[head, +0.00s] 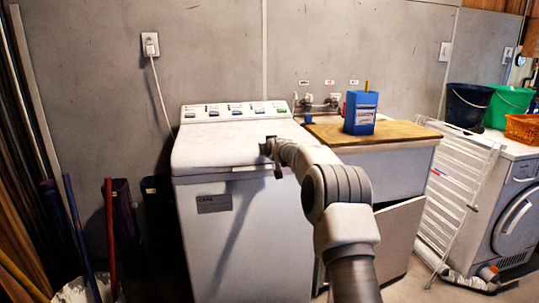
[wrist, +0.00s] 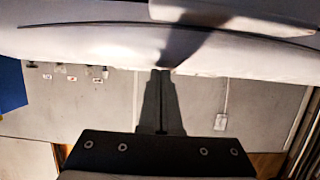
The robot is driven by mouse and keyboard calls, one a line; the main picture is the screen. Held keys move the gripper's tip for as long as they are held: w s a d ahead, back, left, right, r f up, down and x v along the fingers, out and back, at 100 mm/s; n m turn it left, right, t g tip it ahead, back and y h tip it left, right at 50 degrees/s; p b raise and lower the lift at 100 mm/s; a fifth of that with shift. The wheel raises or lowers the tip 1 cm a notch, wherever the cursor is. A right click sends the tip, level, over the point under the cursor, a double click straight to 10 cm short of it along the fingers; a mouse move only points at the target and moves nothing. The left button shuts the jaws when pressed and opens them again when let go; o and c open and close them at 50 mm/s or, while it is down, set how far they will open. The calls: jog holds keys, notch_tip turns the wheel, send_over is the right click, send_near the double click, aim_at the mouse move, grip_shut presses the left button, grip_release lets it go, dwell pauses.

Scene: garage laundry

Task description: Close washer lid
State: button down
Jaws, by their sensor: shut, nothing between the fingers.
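The white washer (head: 245,235) stands against the wall, with a control panel along its back. Its lid (head: 215,148) lies down over the top, flat or nearly flat. A thin dark line runs under the lid's front edge; I cannot tell whether it is fully seated. My gripper (head: 268,150) is at the lid's right front part, empty. In the upside-down wrist view, my shut fingers (wrist: 165,72) point at the lid's pale front edge (wrist: 90,45), touching or very close to it.
A wooden-topped cabinet (head: 395,132) stands right of the washer with a blue box (head: 360,112) on it. A drying rack (head: 460,195) and a dryer (head: 518,215) are farther right. Long-handled tools (head: 109,230) lean at left.

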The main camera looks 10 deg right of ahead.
jog(key=r, duration=0.1)
jog(key=r+p, duration=0.1)
jog(key=shift+s+r, duration=0.25)
jog(key=shift+r, duration=0.05)
jog(key=shift+s+d+r, duration=0.1)
jog(key=shift+s+r, duration=0.1)
jog(key=shift+s, duration=0.15)
jog(key=s+f, duration=0.4)
jog(key=s, duration=0.4)
jog(key=s+a+r+n+g, duration=0.1)
jog(key=s+a+r+g, duration=0.2)
jog(key=s, duration=0.9)
jog(key=s+a+r+g, duration=0.1)
jog(key=s+a+r, duration=0.25)
jog(key=s, duration=0.75)
jog(key=s+d+f+m+g, duration=0.1)
jog(key=s+f+g, duration=0.15)
jog(key=s, duration=1.25)
jog(key=s+f+g, duration=0.2)
jog(key=s+f, duration=0.1)
jog(key=s, duration=1.2)
notch_tip(320, 180, up, 22)
jog(key=p, duration=2.2)
jog(key=shift+r, duration=0.1)
